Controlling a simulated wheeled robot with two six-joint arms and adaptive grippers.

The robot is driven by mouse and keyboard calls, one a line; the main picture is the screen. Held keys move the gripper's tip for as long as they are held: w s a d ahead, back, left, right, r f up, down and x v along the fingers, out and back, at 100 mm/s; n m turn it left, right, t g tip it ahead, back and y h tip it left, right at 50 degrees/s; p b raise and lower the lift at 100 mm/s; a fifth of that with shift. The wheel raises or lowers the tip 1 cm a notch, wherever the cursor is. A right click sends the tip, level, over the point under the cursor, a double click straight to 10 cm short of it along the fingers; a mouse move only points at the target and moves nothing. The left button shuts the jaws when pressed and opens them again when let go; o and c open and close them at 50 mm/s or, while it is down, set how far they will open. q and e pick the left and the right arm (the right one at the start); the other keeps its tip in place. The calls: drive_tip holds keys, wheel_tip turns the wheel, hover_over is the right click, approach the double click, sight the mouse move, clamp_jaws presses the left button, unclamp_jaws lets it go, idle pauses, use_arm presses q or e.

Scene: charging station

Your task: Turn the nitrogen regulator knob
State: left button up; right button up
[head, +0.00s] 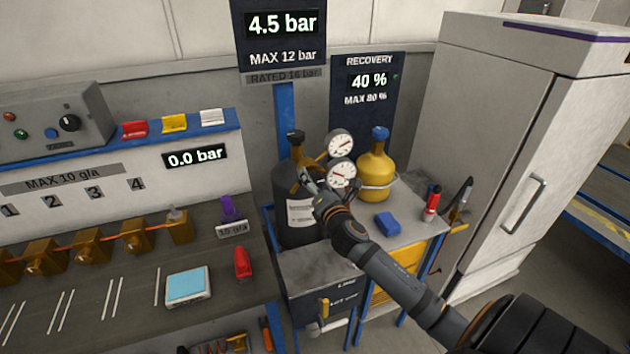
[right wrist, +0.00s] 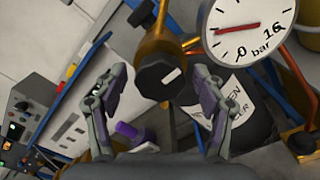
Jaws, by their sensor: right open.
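The nitrogen regulator knob (right wrist: 160,76) is black with a white mark, on a brass body (right wrist: 158,40) in the right wrist view. My right gripper (right wrist: 157,74) is open, with one finger on each side of the knob; I cannot tell whether either touches it. In the head view my right gripper (head: 306,180) is at the brass regulator (head: 298,151) on the dark cylinder (head: 297,232), and hides the knob there. A gauge (right wrist: 249,27) sits beside the knob. The display (head: 283,24) reads 4.5 bar. My left gripper is not in view.
Two gauges, an upper one (head: 340,143) and a lower one (head: 342,174), stand close right of the gripper. A yellow cylinder (head: 376,174), blue block (head: 387,223) and red tool (head: 431,204) are on the cart (head: 408,240). A bench (head: 130,290) is at left, a tall cabinet (head: 490,130) at right.

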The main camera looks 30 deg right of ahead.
drive_tip(key=c, duration=1.2)
drive_tip(key=shift+o, duration=0.2)
drive_tip(key=shift+m, duration=0.3)
drive_tip(key=m, duration=0.5)
drive_tip(key=shift+m+b, duration=0.3)
drive_tip(key=shift+m, duration=0.1)
drive_tip(key=m, duration=0.3)
drive_tip(key=shift+b, duration=0.3)
drive_tip(key=shift+m+b, duration=0.3)
drive_tip(key=shift+m, duration=1.8)
